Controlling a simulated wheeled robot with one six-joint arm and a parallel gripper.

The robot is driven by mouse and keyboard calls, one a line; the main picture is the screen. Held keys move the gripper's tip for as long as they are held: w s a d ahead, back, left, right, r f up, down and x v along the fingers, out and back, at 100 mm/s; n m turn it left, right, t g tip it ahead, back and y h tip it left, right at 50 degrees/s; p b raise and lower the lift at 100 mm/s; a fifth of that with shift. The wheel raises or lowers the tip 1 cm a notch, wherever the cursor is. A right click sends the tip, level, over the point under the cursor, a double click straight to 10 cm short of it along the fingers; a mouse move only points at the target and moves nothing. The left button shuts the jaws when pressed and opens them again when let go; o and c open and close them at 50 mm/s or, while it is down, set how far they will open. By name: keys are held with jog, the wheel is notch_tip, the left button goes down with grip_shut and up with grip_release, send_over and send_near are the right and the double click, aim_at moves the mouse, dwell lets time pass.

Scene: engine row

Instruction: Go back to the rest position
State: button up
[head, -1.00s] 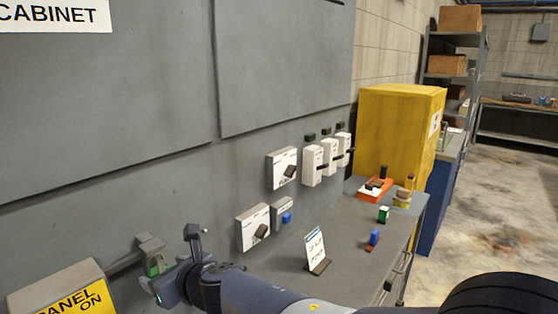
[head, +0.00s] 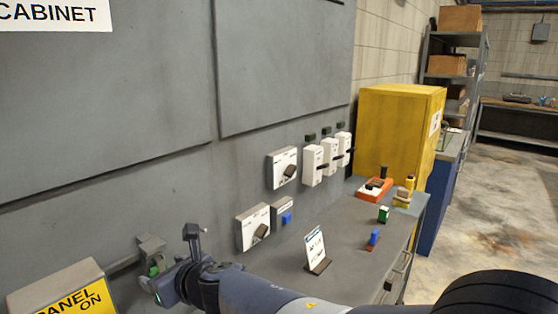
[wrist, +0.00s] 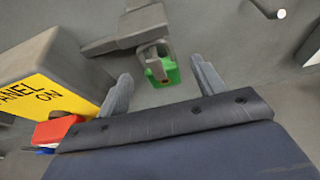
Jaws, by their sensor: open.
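My gripper (wrist: 163,88) is open and empty in the wrist view, its two grey fingers spread apart. A green padlock (wrist: 162,72) with a grey shackle hangs on a grey bracket (wrist: 128,36) just beyond and between the fingers, apart from them. In the head view, my gripper is at the lower left, partly hidden by its own wrist. The grey bracket also shows there (head: 150,247), against the grey cabinet wall beside my gripper.
A yellow "PANEL ON" sign box (head: 70,293) stands left of my gripper. White switch units (head: 283,168) line the wall. A grey bench (head: 345,222) carries a small sign card (head: 315,246) and small blocks. A yellow cabinet (head: 398,130) stands behind. A red object (wrist: 57,130) is at lower left.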

jog(key=x, duration=0.3)
jog(key=shift+r+p, duration=0.7)
jog(key=shift+r, duration=0.1)
jog(key=shift+s+d+f+b, duration=0.1)
jog(key=shift+f+b, duration=0.75)
jog(key=shift+b, duration=0.05)
jog(key=shift+s+d+f+b, duration=0.55)
jog(key=shift+s+d+b, duration=0.05)
jog(key=shift+d, duration=0.15)
jog(key=shift+d, duration=0.1)
